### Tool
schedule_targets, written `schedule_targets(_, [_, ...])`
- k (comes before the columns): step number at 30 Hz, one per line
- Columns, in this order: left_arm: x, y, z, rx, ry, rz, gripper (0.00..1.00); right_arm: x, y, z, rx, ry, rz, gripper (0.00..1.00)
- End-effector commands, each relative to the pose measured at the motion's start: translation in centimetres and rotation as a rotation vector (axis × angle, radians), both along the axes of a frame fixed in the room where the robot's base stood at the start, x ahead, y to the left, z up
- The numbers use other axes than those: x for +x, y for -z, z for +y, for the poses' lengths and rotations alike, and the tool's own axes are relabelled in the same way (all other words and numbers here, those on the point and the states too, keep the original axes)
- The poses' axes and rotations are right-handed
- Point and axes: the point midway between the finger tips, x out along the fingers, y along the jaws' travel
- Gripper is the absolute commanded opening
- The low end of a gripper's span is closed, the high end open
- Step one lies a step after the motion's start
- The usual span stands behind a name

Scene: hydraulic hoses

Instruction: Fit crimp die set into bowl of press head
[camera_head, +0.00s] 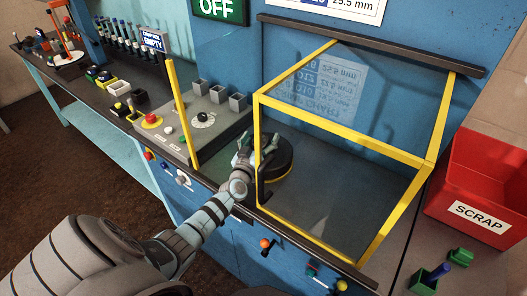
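A dark round piece (272,161) with a yellow band around its lower edge sits behind the front of the yellow-framed guard. I cannot tell whether it is the die set, the press head or both together. My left gripper (255,146) reaches it from the lower left, with its fingers at the piece's near left side. The fingers are small and overlap the dark piece, so I cannot tell whether they are open or grip anything. No separate bowl can be made out. My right gripper is not in view.
The yellow-framed clear guard (431,161) stands over the grey bench. A control panel (206,119) with a red button lies to the left, beside a yellow post (182,112). A red scrap bin (484,180) and small green blocks (424,282) are at right.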

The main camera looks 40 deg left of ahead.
Motion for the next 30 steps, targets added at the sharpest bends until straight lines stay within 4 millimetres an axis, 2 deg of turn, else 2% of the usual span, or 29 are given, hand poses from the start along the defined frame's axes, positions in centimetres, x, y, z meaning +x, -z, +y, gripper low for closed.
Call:
schedule_targets(5, [0.01, -0.22, 0.03, 0.001, 0.0, 0.0, 0.76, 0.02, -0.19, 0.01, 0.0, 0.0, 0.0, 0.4])
schedule_targets(19, [-0.02, -0.21, -0.01, 0.001, 0.0, 0.0, 0.0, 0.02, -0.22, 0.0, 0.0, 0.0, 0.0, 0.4])
schedule_targets(30, [0.06, -0.91, -0.05, 0.0, 0.001, -0.003, 0.0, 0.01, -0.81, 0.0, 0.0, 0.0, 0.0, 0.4])
